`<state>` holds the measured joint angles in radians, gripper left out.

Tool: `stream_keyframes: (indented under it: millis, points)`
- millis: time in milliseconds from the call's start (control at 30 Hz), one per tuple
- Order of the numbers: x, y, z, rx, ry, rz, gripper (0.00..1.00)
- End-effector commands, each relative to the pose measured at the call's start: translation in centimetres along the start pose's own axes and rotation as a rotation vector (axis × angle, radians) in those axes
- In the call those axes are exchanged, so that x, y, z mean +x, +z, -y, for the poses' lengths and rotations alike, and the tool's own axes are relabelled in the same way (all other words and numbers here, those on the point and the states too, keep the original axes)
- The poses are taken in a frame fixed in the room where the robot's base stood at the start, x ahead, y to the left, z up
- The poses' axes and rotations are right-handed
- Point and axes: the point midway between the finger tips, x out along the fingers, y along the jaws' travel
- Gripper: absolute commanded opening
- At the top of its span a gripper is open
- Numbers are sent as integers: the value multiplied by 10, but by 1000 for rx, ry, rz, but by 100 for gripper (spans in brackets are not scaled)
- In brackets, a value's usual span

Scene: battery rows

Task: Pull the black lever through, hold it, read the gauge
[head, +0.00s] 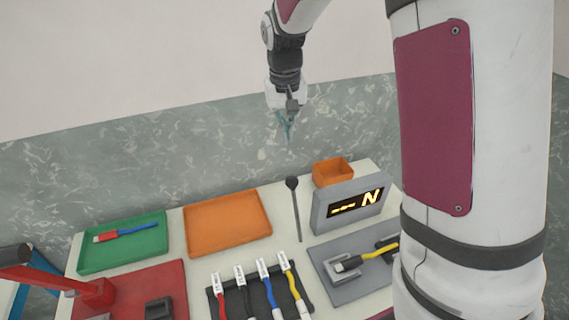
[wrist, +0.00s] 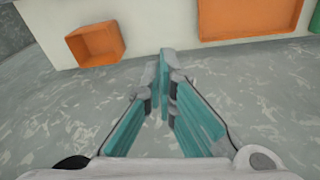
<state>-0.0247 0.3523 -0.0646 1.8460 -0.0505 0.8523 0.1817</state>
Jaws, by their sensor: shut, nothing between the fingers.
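The black lever (head: 296,209) stands on the table left of the gauge, a thin dark rod with a round knob on top. The gauge (head: 333,216) is a grey box with a dark display showing dashes and a glowing yellow "N". My gripper (head: 288,141) is above and behind the lever's knob, apart from it, with its fingers pointing down. The wrist view shows my gripper's (wrist: 166,62) teal fingers brought together with nothing between them. I cannot make out the lever or gauge in the wrist view.
An orange bin (head: 333,163) stands behind the gauge. An orange tray (head: 228,247) and a green tray (head: 151,254) holding a cable lie left. Several cables rest on a black holder (head: 232,304) in front. A grey plate (head: 354,292) with a yellow cable is at right.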

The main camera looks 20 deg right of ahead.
Motion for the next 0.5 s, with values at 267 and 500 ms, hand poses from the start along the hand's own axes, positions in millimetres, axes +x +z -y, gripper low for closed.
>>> stream_keyframes:
  millis: [267, 500]
  points:
    - [3, 0, 0, 0, 0, 0, 0]
    - [35, 2, 0, 0, 1, 5, 0]
